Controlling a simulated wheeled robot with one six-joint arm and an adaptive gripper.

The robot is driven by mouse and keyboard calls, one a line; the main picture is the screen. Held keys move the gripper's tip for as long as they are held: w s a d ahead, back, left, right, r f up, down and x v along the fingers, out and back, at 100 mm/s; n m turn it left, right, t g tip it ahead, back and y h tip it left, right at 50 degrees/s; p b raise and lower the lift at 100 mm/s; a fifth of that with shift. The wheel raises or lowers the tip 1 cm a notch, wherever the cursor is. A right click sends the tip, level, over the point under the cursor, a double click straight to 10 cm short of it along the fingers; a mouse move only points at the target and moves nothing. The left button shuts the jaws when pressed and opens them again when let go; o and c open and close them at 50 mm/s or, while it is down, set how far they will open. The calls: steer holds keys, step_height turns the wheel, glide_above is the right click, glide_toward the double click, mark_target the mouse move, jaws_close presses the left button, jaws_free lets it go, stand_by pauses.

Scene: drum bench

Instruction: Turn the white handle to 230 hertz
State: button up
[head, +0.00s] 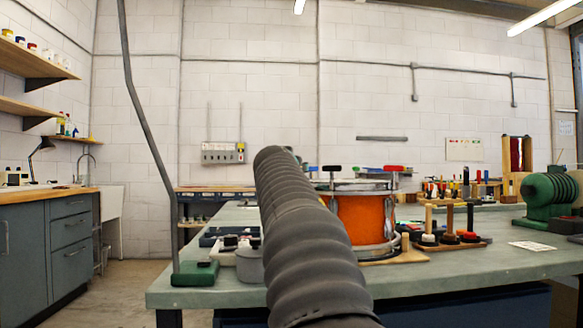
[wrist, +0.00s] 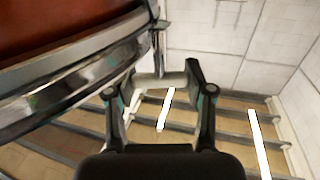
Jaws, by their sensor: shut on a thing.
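The orange drum (head: 365,218) with a metal hoop stands on the bench, partly behind my arm in the head view. Black (head: 332,168), red (head: 393,168) and blue handles show around its top. In the wrist view the drum's shiny hoop (wrist: 70,92) fills the upper left. My gripper (wrist: 161,74) is beside the hoop, its fingers on both sides of a pale bar, which looks like the white handle (wrist: 160,82), and shut on it. The bar meets an upright rod at the hoop. In the head view the gripper and white handle are hidden. No hertz reading is legible.
The green bench top (head: 480,262) carries a grey pot (head: 249,262), a green-based post (head: 194,274) at the left front, a rack of wooden-handled tools (head: 450,240) and a green machine (head: 548,200) at right. The bench's right front is mostly clear.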

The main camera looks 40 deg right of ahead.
steer(key=shift+n+t+y+p, duration=0.45)
steer(key=shift+n+t+y, duration=0.05)
steer(key=shift+t+y, duration=0.1)
steer(key=o, duration=1.2)
steer(key=v, duration=1.2)
steer(key=shift+w, duration=0.1)
